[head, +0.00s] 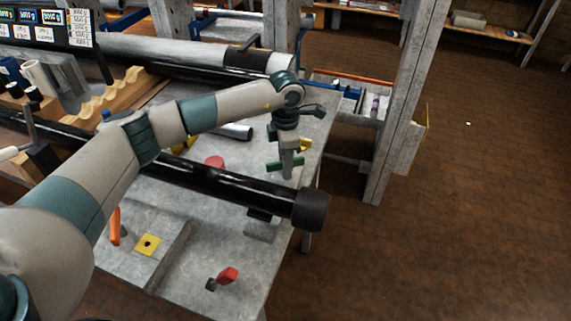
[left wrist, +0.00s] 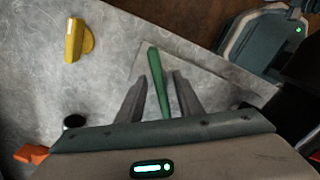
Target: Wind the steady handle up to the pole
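A green bar (head: 291,163), which looks like the steady handle, is at the fingertips of my left gripper (head: 287,169). In the left wrist view the green bar (left wrist: 159,83) runs between the two grey fingers (left wrist: 158,98), with a gap visible on each side. The gripper points down and looks open around the bar; I see no clear contact. The black pole (head: 235,192) lies across the grey bench, on the near side of my gripper, with a thick dark cap (head: 312,210) at its right end. What the green bar is mounted on is hidden.
A red handle (head: 228,275), a yellow plate (head: 148,244) with a hole and an orange handle (head: 115,226) are at the bench front. A red knob (head: 214,161) is behind the pole. A grey post (head: 400,120) stands right of the bench. The floor at right is clear.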

